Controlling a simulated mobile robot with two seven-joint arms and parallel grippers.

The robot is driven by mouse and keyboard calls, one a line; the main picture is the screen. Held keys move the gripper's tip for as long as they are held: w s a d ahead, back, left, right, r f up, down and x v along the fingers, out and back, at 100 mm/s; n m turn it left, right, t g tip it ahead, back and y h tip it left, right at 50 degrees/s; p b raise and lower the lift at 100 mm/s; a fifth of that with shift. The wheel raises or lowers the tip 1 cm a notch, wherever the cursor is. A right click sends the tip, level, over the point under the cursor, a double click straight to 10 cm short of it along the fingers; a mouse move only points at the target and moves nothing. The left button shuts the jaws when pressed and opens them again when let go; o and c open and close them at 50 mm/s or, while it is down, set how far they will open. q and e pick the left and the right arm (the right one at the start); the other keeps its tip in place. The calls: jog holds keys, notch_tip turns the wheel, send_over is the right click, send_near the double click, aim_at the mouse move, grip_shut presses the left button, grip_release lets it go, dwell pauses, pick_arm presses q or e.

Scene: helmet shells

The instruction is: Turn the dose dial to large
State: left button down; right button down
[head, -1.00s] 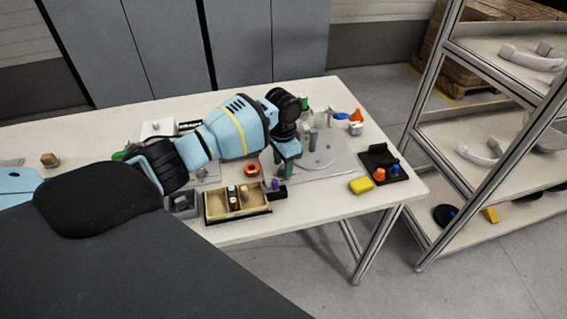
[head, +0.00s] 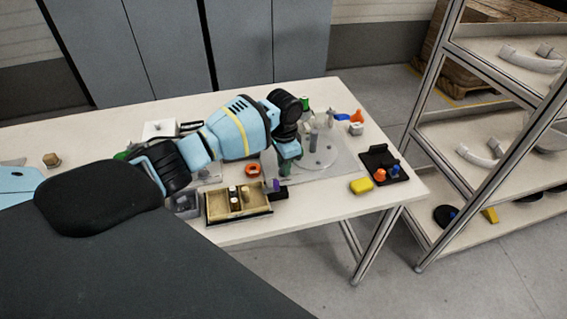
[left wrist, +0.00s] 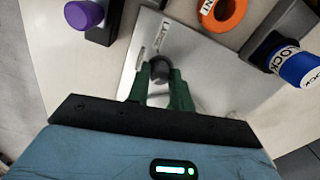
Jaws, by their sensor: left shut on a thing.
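My left gripper (head: 286,164) reaches down over the right part of the table in the head view. In the left wrist view its green fingers (left wrist: 159,82) are shut on a dark round knob, the dose dial (left wrist: 160,68). The dial sits on a pale plate (left wrist: 205,72) with small printed lettering beside it. In the head view the dial is hidden by the gripper. My right gripper is not in view.
An orange ring (left wrist: 222,12), a purple-capped piece (left wrist: 85,13) and a blue-and-white LOCK cylinder (left wrist: 300,65) stand near the gripper. A shelf rack (head: 440,195) stands right.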

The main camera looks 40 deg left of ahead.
pick_arm(q)
jog(key=shift+m, duration=1.2)
jog(key=m+p, duration=0.1)
jog(key=m, duration=0.1)
jog(key=shift+m, duration=0.3)
jog(key=m, duration=1.1)
jog(key=shift+f+m, duration=0.1)
jog(key=shift+m, duration=0.3)
jog(key=m+b, duration=0.1)
jog(key=m, duration=0.5)
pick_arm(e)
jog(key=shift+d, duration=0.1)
pick_arm(q)
jog(key=c, duration=1.2)
grip_release()
jog(key=shift+c, duration=0.2)
